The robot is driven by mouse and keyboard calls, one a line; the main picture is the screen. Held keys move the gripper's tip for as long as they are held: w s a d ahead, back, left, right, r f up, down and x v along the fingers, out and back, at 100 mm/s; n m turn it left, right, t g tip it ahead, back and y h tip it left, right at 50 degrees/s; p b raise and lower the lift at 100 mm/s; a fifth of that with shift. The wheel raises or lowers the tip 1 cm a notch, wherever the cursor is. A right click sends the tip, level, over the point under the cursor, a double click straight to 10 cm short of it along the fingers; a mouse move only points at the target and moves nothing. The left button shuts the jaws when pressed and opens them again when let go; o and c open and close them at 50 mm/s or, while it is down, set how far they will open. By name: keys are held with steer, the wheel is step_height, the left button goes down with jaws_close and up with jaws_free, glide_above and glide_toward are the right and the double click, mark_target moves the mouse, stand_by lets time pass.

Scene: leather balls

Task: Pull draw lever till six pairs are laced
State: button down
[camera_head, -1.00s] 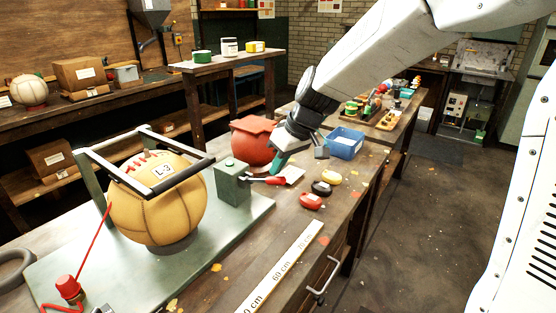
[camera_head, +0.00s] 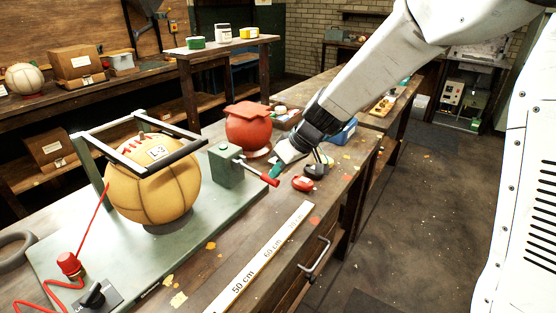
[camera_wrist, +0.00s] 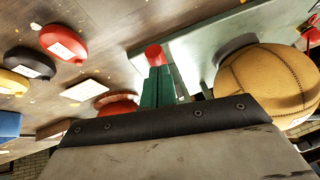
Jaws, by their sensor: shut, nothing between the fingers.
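The tan leather ball (camera_head: 152,190) sits under a metal frame (camera_head: 118,158) on a green base plate (camera_head: 90,243). Red lacing (camera_head: 135,142) shows on its top beside an L3 tag; I cannot count the laced pairs. The green lever box (camera_head: 225,166) stands right of the ball. Its red-handled draw lever (camera_head: 262,175) points right and towards the camera. My gripper (camera_head: 276,170) is shut with its teal fingers against or beside the lever's handle end; contact is unclear. In the wrist view, the red handle end (camera_wrist: 154,54) shows just beyond my shut fingers (camera_wrist: 157,86).
A red ball-shaped pot (camera_head: 248,128) stands behind the lever box. Red and dark tins (camera_head: 303,184) lie right of my gripper, with a blue bin (camera_head: 345,132) behind. A ruler (camera_head: 262,255) lies along the bench front. A red knob with a cord (camera_head: 69,263) is at left.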

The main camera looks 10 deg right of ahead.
mark_target(280, 184)
steer(key=shift+s+d+f, duration=0.1)
steer(key=shift+d+f, duration=0.05)
steer(key=shift+f, duration=0.75)
steer(key=shift+d+f, duration=0.15)
steer(key=shift+f, duration=0.7)
steer(key=shift+s+f, duration=0.1)
steer(key=shift+f, duration=0.2)
steer(key=shift+s+f, duration=0.15)
steer(key=s+d+r, duration=0.5)
steer(key=d+r, duration=0.3)
steer(key=d, duration=0.1)
steer(key=shift+r, duration=0.3)
